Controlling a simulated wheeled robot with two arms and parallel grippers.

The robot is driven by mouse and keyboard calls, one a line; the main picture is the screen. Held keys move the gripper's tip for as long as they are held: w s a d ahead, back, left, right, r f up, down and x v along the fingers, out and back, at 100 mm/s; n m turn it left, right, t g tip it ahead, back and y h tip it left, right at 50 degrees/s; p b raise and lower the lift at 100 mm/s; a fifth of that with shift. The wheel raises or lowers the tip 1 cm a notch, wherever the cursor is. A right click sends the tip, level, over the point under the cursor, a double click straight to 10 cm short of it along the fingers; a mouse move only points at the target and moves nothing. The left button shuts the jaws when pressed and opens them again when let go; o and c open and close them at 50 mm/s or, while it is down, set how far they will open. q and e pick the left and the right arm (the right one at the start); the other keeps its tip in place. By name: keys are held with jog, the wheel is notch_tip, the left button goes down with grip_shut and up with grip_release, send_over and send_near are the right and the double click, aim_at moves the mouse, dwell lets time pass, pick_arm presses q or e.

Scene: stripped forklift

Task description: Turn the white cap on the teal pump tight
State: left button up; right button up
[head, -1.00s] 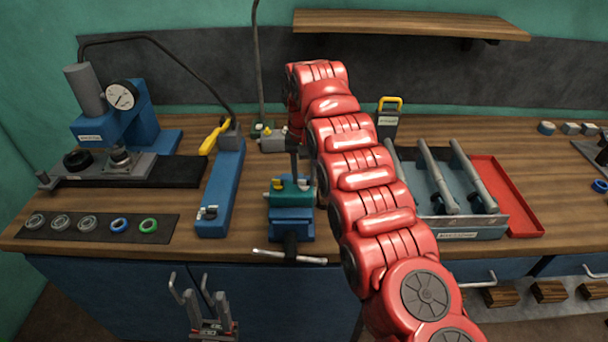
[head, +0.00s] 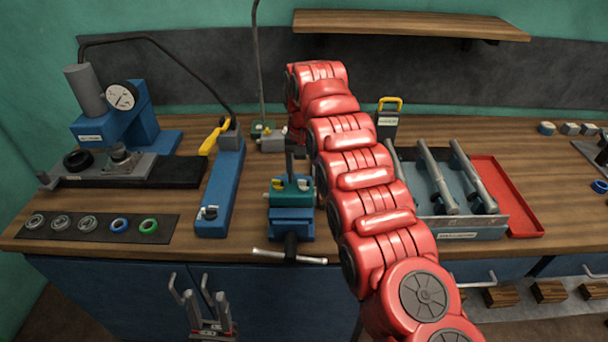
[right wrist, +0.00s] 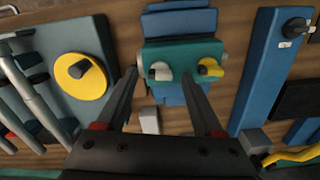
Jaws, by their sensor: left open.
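The teal pump (head: 291,195) sits clamped in a blue vise (head: 291,226) near the bench's front edge. It carries two knobbed caps. In the right wrist view the white cap (right wrist: 160,71) is at the pump's left and a yellow cap (right wrist: 209,68) at its right. My right gripper (head: 291,172) points down over the pump. In the right wrist view its fingers (right wrist: 159,78) are apart, one on each side of the white cap; contact is not visible. My left gripper (head: 188,281) is open and empty, low in front of the bench.
A blue tool with a yellow handle (head: 214,136) stands left of the vise. A grey tray (head: 460,226) with metal cylinders and a red tray (head: 510,200) are to the right. A gauge press (head: 110,125) stands at the back left. The vise's bar (head: 310,260) sticks out in front.

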aim_at(304, 181)
jog(key=shift+r, duration=0.1)
notch_tip(304, 181, up, 17)
jog(key=p, duration=1.7)
